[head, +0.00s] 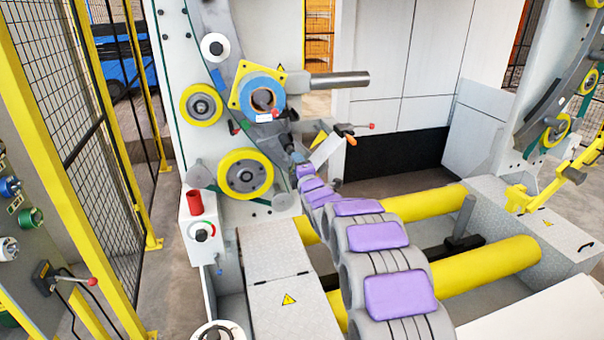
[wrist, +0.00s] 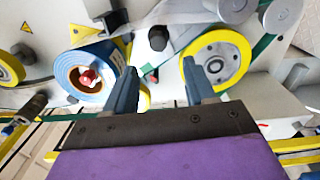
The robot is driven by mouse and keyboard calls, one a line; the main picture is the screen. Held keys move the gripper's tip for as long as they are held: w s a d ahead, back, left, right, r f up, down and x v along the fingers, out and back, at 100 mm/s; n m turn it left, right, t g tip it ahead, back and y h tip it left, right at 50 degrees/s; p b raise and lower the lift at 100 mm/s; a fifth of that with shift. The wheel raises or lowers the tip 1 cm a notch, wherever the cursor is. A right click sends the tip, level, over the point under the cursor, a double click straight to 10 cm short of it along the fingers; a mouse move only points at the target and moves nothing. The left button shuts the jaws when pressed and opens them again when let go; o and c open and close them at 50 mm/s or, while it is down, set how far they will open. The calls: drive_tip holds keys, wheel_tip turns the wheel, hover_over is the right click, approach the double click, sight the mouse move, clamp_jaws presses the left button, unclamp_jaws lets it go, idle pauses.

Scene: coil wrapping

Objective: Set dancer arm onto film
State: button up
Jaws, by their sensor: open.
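My gripper (wrist: 159,68) is open, its two blue-grey fingers apart and nothing between them. In the head view my gripper (head: 287,136) is small and partly hidden beside the wrapping unit. A blue film roll (head: 263,92) with a dark core sits on the yellow plate; it shows in the wrist view (wrist: 74,72) left of the left finger. A black knob (wrist: 158,38) lies beyond the gap between the fingers, apart from them. It seems to be on the dancer arm, but I cannot tell for sure. A green strip (wrist: 262,47) passes by the yellow-rimmed wheel.
Yellow-rimmed wheels (head: 245,174) sit on the ring frame below the film roll. A grey rod (head: 340,84) sticks out to the right. Yellow rollers (head: 490,270) lie low on the right. A mesh fence (head: 60,60) stands left.

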drive_tip(key=shift+p+v, duration=0.35)
drive_tip(key=shift+v, duration=2.05)
drive_tip(key=s+d+f+m+g+h, duration=0.1)
drive_tip(key=s+d+m+g+h, duration=0.4)
drive_tip(key=s, duration=0.6)
drive_tip(key=s+d+f+m+g, duration=0.2)
drive_tip(key=s+d+m+g, duration=0.2)
drive_tip(key=s+d+m, duration=0.55)
drive_tip(key=s+f+m+g, duration=0.1)
drive_tip(key=s+m+g, duration=0.3)
drive_tip(key=s, duration=1.7)
drive_tip(key=s+a+f+m+g, duration=0.1)
drive_tip(key=s+m+g, duration=0.2)
drive_tip(key=s, duration=1.8)
drive_tip(key=g, duration=0.3)
drive_tip(key=shift+s+a+f+m, duration=0.15)
drive_tip(key=shift+s+f+m, duration=0.2)
drive_tip(key=shift+s+f, duration=0.05)
